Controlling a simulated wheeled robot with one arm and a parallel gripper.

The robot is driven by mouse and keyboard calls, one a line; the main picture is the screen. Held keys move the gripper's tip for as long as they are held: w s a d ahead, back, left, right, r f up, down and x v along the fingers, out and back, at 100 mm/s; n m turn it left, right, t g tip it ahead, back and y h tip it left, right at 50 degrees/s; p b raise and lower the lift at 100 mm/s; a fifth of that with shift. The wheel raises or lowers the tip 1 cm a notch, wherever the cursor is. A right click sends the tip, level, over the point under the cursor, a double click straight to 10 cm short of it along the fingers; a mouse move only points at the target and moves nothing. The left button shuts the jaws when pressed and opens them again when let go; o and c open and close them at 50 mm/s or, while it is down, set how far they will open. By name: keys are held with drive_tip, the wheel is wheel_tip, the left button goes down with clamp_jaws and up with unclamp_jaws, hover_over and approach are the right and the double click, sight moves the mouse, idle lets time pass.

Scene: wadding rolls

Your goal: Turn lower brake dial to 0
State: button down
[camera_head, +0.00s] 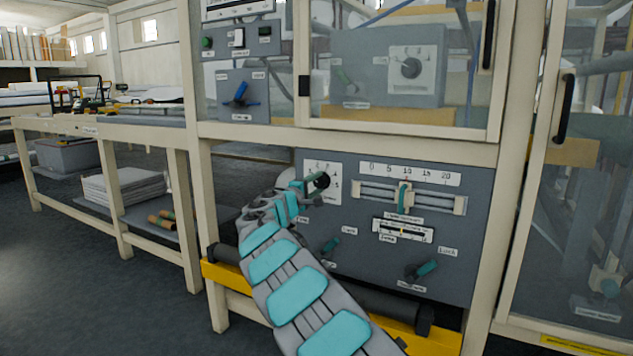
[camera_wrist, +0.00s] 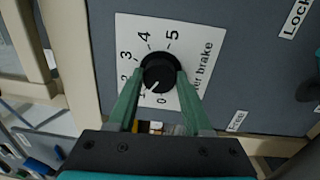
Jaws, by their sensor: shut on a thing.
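The lower brake dial (camera_wrist: 160,70) is a round black knob on a white plate (camera_wrist: 186,48) numbered 0 to 5. The plate reads "...er brake", with the start of the word covered. The white mark on the knob points between 0 and 1. My gripper (camera_wrist: 158,80) has one green finger on each side of the knob and is shut on it. In the head view my gripper (camera_head: 308,185) reaches the dial (camera_head: 321,180) at the upper left of the lower grey panel and hides part of its plate.
Right of the dial is a slider with a 0 to 20 scale (camera_head: 410,173). Green-handled levers (camera_head: 331,245) and (camera_head: 428,267) sit lower on the panel. Above, behind glass, is another dial (camera_head: 411,68). A yellow rail with a dark roller (camera_head: 380,303) runs below.

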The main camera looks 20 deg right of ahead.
drive_tip(key=n+p, duration=0.4)
drive_tip(key=n, duration=0.2)
drive_tip(key=shift+a+r+n+t, duration=0.1)
drive_tip(key=shift+r+n+t, duration=0.05)
drive_tip(key=shift+n+t, duration=0.15)
drive_tip(key=shift+n+y+p, duration=0.4)
drive_tip(key=shift+n+p, duration=0.25)
drive_tip(key=shift+n, duration=0.45)
drive_tip(key=shift+f, duration=0.2)
drive_tip(key=shift+c, duration=1.6)
unclamp_jaws()
drive_tip(key=b+v, duration=0.1)
drive_tip(key=v, duration=0.6)
drive_tip(key=shift+s+a, duration=0.2)
drive_tip(key=shift+a, duration=0.05)
